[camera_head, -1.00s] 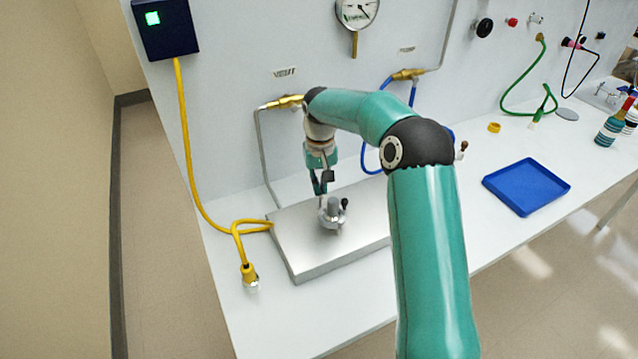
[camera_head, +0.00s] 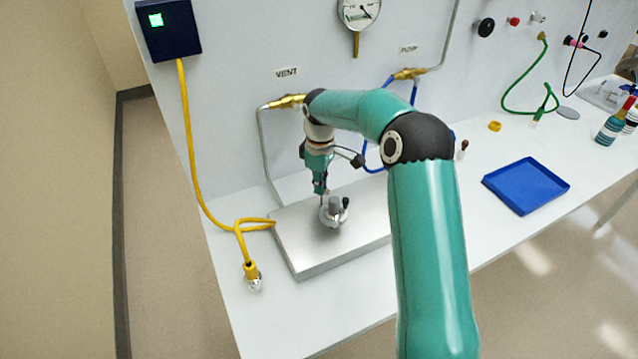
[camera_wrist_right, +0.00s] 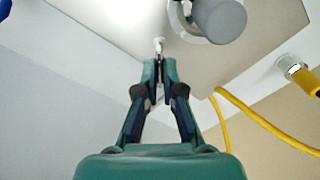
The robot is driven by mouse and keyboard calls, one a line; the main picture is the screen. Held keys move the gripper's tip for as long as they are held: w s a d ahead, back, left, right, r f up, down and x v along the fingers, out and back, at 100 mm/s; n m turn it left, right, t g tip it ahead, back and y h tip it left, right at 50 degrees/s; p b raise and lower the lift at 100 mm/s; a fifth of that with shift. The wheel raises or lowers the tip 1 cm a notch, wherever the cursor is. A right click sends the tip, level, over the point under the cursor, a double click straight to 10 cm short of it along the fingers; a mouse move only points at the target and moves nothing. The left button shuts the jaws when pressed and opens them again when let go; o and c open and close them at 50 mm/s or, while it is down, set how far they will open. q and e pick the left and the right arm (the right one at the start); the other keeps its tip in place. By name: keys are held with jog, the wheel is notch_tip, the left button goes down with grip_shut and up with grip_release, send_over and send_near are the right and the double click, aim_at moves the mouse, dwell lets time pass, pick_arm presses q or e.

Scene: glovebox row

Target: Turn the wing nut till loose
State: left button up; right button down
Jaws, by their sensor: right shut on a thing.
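The wing nut (camera_wrist_right: 158,43) is a small pale metal piece at the fingertips of my right gripper in the right wrist view; most of it is hidden. My right gripper (camera_wrist_right: 159,66) has its fingers close together on it. In the head view my right gripper (camera_head: 321,193) points down at the steel plate (camera_head: 300,250), just behind a round metal fitting with a grey knob (camera_head: 335,205). The knob also shows large in the right wrist view (camera_wrist_right: 220,18), beside the fingertips and apart from them. My left gripper is not in view.
A yellow cable (camera_head: 190,165) runs down from a dark box (camera_head: 168,30) to the left of the plate, its plug (camera_head: 252,275) on the bench. A blue tray (camera_head: 525,187) stands to the right. Brass fittings and hoses line the wall behind. Bench between plate and tray is partly hidden by my arm.

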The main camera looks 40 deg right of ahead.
jog(key=n, duration=0.4)
jog(key=shift+w+r+n, duration=0.2)
jog(key=shift+r+n, duration=0.05)
jog(key=shift+n, duration=0.15)
jog(key=shift+s+a+n+p, duration=0.1)
jog(key=shift+n+p, duration=0.4)
jog(key=shift+n, duration=2)
jog(key=c, duration=1.4)
grip_release()
jog(key=shift+o, duration=0.4)
jog(key=shift+s+f, duration=0.1)
jog(key=shift+f, duration=0.05)
notch_tip(320, 180, up, 12)
jog(key=shift+f, duration=0.1)
